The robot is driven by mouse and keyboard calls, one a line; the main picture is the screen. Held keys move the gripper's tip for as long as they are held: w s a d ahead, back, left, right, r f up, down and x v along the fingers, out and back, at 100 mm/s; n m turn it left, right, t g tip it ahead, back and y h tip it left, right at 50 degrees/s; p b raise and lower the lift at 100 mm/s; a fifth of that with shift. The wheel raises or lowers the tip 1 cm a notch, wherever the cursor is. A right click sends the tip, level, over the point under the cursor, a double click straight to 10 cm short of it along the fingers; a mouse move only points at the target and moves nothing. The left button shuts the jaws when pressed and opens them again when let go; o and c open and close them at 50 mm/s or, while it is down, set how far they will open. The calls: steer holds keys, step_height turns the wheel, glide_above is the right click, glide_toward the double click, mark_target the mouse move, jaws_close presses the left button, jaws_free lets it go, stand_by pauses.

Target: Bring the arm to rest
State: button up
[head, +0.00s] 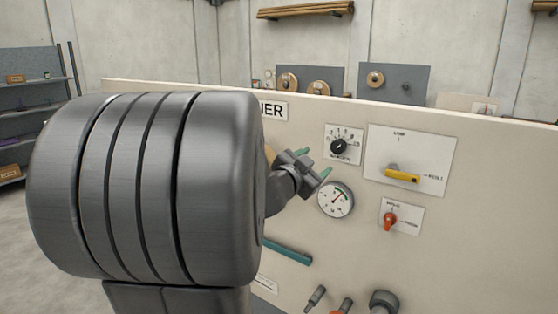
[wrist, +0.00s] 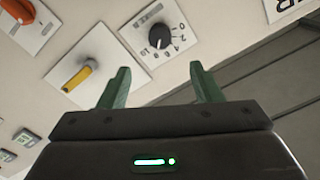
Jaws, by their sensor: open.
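My gripper (head: 310,169) is raised in front of the cream panel (head: 300,230), at the left of the dials in the head view. In the wrist view, my gripper (wrist: 160,88) shows its two green fingers spread apart with nothing between them. A large grey part of my arm covers the left half of the head view and hides part of the panel and its sign. I cannot tell the exact gap between the fingertips and the panel.
The panel carries a black dial knob (head: 338,147), a round gauge (head: 335,199), a yellow handle (head: 402,175) and a red-orange switch (head: 390,220). Several levers stick out low down, near a teal bar (head: 287,251). Shelves (head: 35,110) stand at the far left, beside open floor.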

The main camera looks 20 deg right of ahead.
mark_target(337, 148)
steer(key=p+x, duration=0.1)
steer(key=x, duration=1.2)
steer(key=shift+w+d, duration=0.1)
steer(key=shift+d, duration=0.1)
steer(key=shift+w+d, duration=0.1)
steer(key=shift+n, duration=0.3)
